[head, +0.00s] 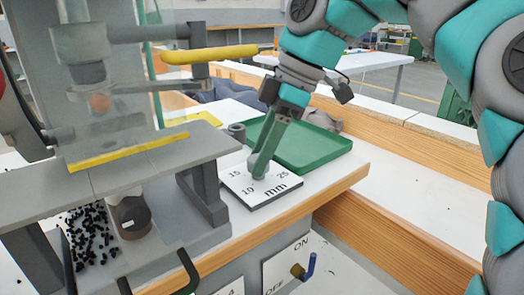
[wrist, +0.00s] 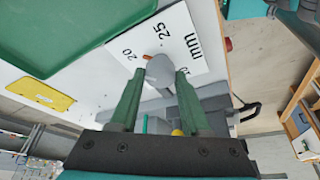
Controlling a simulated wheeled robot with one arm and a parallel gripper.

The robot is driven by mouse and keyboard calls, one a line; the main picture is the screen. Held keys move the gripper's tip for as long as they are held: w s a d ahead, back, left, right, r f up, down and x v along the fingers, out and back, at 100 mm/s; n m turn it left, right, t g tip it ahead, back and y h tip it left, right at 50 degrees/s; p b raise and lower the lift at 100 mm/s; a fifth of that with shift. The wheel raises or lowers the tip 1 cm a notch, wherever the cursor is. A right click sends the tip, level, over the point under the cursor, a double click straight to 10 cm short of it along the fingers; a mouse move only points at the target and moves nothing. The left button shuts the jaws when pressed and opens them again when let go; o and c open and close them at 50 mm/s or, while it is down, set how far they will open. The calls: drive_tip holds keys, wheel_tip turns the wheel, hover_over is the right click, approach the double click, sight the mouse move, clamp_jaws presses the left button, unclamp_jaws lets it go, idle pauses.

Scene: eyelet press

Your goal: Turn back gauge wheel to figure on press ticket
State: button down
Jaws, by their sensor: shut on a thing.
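The back gauge wheel (head: 257,173) is a small grey knob on a white plate (head: 262,199) marked 10, 15, 25 and mm. In the wrist view the wheel (wrist: 160,71) has an orange pointer between 20 and 25, nearer 20. My gripper (head: 261,165) reaches down from above with its green fingers shut on the wheel. In the wrist view the fingers (wrist: 159,80) sit on both sides of it, and one partly covers the plate's lower figures. I cannot make out a press ticket with a readable figure.
The grey press (head: 150,165) with a yellow-edged guard stands left of the plate. A green tray (head: 312,150) lies behind, and a small grey cylinder (head: 237,131) stands near it. A yellow sheet (wrist: 40,94) lies beside the tray. An ON/OFF switch (head: 305,268) is on the front.

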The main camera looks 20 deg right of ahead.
idle(0.4)
drive_tip(key=shift+c, duration=1.8)
unclamp_jaws()
